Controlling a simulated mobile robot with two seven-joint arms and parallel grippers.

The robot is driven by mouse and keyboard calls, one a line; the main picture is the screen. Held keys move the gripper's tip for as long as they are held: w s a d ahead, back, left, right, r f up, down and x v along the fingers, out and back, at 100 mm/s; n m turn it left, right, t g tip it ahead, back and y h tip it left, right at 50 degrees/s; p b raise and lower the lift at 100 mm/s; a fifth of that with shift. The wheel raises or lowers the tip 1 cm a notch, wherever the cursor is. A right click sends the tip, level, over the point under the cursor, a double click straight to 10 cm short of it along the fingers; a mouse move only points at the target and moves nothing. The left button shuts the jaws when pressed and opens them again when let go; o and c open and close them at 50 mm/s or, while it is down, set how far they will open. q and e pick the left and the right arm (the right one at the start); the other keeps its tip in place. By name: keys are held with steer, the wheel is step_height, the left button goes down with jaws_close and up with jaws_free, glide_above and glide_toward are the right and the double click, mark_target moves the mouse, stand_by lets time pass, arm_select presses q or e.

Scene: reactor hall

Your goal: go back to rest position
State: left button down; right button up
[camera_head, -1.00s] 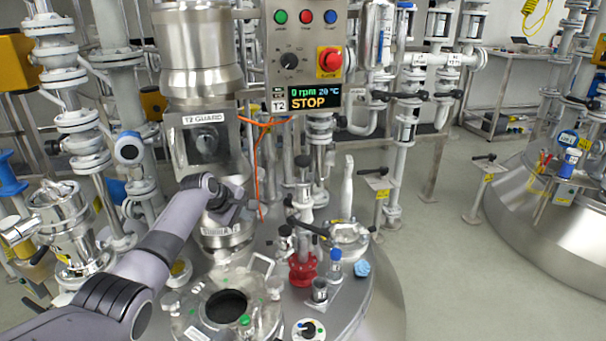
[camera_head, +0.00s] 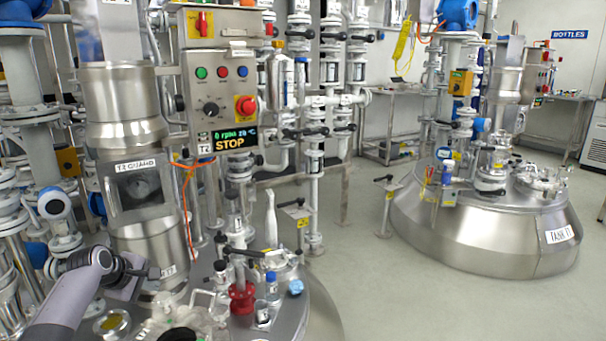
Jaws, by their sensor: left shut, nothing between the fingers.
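My left arm comes in from the lower left, its wrist bent beside the steel column of tank T2. My left gripper (camera_head: 152,272) is dark, small in the picture and partly hard to make out. It is shut and empty, in front of the lower part of the T2 guard column (camera_head: 140,192), above the tank lid. I cannot tell whether it touches anything. My right gripper is out of view.
The control panel (camera_head: 221,92) reads "0 rpm 20 °C STOP". A red fitting (camera_head: 241,299) and a blue-capped bottle (camera_head: 272,288) stand on the T2 lid. Tank T1 (camera_head: 480,235) stands at the right. Grey floor (camera_head: 370,290) between the tanks is clear.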

arm_select(q)
steer(key=s+d+f+m+g, duration=0.1)
steer(key=s+d+f+m, duration=0.25)
steer(key=s, duration=0.35)
steer(key=s+d+f+m+g, duration=0.1)
steer(key=s+d+f+m, duration=0.2)
steer(key=s+f, duration=0.3)
steer(key=s+d+f+m+g, duration=0.1)
steer(key=s+d+f+m, duration=0.25)
steer(key=s, duration=0.55)
steer(key=s+d+r+m+g+y, duration=0.1)
steer(key=s+d+r+m, duration=0.2)
steer(key=s, duration=0.9)
steer(key=s+r+m+y, duration=0.15)
steer(key=s+m, duration=0.25)
steer(key=s, duration=0.8)
steer(key=w+d+f+t+h, duration=0.3)
steer(key=w+d+f+t, duration=0.15)
steer(key=w+t, duration=0.2)
step_height(320, 180, up, 13)
steer(key=a+p, duration=0.1)
steer(key=p, duration=1.5)
steer(key=shift+a+m, duration=0.3)
steer(key=shift+a, duration=0.1)
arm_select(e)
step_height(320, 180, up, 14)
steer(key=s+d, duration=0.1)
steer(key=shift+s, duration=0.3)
